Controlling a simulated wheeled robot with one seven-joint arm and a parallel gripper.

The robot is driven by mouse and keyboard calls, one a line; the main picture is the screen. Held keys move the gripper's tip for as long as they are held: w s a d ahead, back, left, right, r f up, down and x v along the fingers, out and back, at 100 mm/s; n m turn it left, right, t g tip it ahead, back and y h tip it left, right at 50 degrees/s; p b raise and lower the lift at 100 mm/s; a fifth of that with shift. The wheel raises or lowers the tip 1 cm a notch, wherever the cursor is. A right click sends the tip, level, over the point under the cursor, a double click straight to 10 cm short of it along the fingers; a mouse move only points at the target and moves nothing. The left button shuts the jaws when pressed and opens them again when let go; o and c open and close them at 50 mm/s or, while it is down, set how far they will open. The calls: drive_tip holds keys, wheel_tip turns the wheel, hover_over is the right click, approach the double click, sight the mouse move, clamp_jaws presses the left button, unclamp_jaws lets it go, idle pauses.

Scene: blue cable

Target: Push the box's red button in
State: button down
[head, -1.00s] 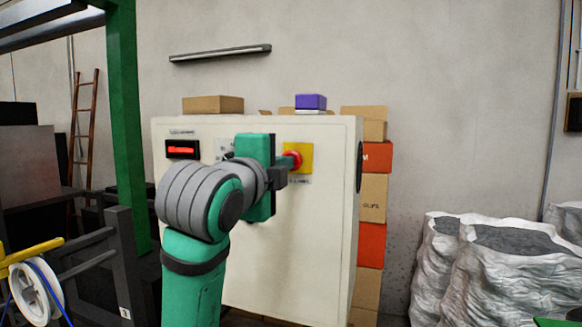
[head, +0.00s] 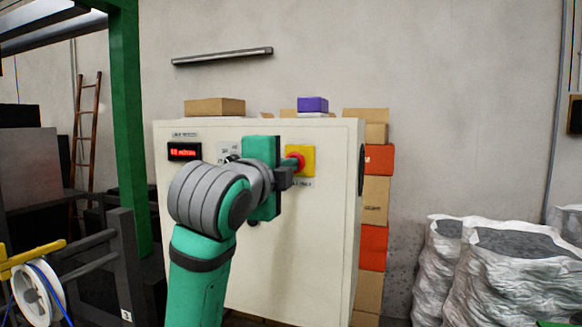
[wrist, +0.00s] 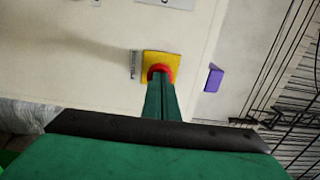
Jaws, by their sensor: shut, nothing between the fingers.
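The box (head: 310,230) is a large cream cabinet in the middle of the head view. Its red button (head: 298,160) sits on a yellow square plate (head: 308,152) at the upper right of the front face. In the wrist view the red button (wrist: 160,70) shows around the tips of my gripper (wrist: 162,84), on the yellow plate (wrist: 150,58). My gripper's two green fingers are shut together with nothing between them. The tips are at the button and overlap it; most of its face is hidden behind them. The display (head: 184,151) at upper left shows red text, too small to read.
Cardboard and orange boxes (head: 376,160) are stacked behind the cabinet's right side. A purple block (head: 313,104) lies on top. Grey-white sacks (head: 505,265) stand at the right. A green post (head: 127,120) and a cable reel (head: 38,292) are at the left.

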drive_tip(key=v, duration=1.3)
drive_tip(key=shift+s, duration=0.35)
drive_tip(key=shift+a, duration=0.15)
